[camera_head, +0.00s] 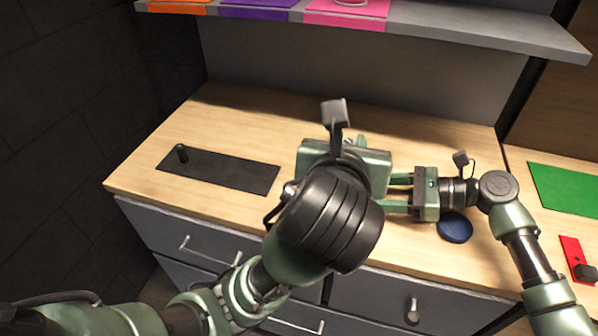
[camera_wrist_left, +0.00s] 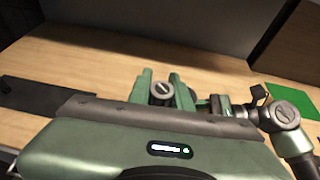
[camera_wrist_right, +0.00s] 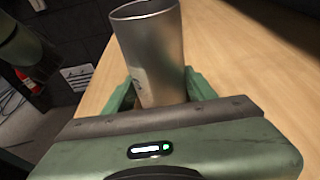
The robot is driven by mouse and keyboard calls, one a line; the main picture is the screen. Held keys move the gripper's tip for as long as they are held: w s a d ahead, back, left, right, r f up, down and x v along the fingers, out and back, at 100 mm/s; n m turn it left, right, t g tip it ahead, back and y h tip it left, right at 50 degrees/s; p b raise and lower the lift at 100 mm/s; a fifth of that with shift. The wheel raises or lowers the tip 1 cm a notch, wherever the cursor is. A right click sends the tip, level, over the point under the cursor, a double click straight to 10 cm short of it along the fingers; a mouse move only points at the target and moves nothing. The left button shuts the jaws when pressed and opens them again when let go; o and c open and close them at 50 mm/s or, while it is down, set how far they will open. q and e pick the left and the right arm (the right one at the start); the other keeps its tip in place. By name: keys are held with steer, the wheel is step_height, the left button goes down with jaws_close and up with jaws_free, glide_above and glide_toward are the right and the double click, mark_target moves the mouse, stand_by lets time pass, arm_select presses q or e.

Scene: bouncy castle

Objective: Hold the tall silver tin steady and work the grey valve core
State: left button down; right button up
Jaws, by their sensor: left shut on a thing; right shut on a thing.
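The tall silver tin (camera_wrist_right: 152,60) stands in the right wrist view with its open rim at the top. My right gripper (camera_wrist_right: 163,92) is shut around its lower part; in the head view its fingers (camera_head: 398,193) reach in from the right. The grey valve core (camera_wrist_left: 162,89), round with a dark slot, sits between the fingers of my left gripper (camera_wrist_left: 163,92), which is shut on it. In the head view my left gripper (camera_head: 352,145) and wrist hide the tin and the core. Whether the core touches the tin cannot be told.
A black plate (camera_head: 225,172) with a short peg lies at the left of the wooden counter. A blue disc (camera_head: 455,228) lies near the front edge. A green mat (camera_head: 565,188) and a red piece (camera_head: 572,256) are at right. A shelf (camera_head: 480,33) spans the back.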

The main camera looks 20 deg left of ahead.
arm_select(q)
steer(key=s+d+r+m+g+h, duration=0.2)
steer(key=d+r+m+g+h, duration=0.15)
steer(key=d+m+h, duration=0.4)
steer(key=s+d+r+m+g+h, duration=0.25)
steer(key=d+r+m+h, duration=0.2)
steer(key=d, duration=0.65)
steer(key=w+a+f+m+g+h, duration=0.2)
steer(key=w+f+m+g, duration=0.1)
steer(key=w+f, duration=0.35)
steer(key=w+a+n+t+y, duration=0.1)
steer(key=w+a+n+t, duration=0.1)
steer(key=w+a, duration=0.7)
steer(key=shift+s+a+f, duration=0.3)
steer(key=shift+s+f, duration=0.05)
steer(key=shift+f, duration=0.5)
steer(key=shift+s+a+f, duration=0.3)
steer(key=shift+s+f, duration=0.1)
steer(key=shift+f, duration=0.4)
steer(key=shift+s+a+f, duration=0.3)
steer(key=shift+s+f, duration=0.05)
steer(key=shift+f, duration=0.5)
steer(key=c, duration=1.2)
jaws_free()
